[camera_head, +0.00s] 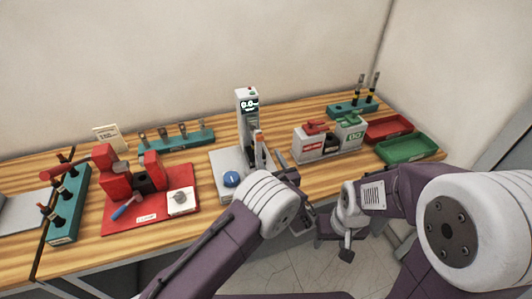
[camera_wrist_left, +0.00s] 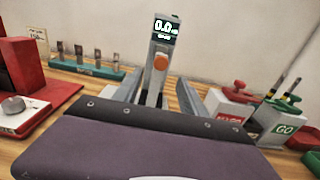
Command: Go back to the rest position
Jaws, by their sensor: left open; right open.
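My left gripper (camera_head: 275,158) is above the front of the bench, beside the grey tester with the display (camera_head: 246,110). In the left wrist view its two fingers (camera_wrist_left: 160,85) stand apart, and the tester (camera_wrist_left: 160,75) with an orange knob shows beyond the gap. Nothing is held between them. My right gripper (camera_head: 325,238) hangs in front of the bench edge, over the floor, with its fingers apart and empty. The tester's display reads about 0.0.
A red fixture (camera_head: 110,180) on a red mat stands left, with a teal rack (camera_head: 68,205) beside it. Another teal rack (camera_head: 180,140) is behind. Red and green-marked boxes (camera_head: 330,140), a red tray (camera_head: 388,130) and a green tray (camera_head: 408,148) stand right.

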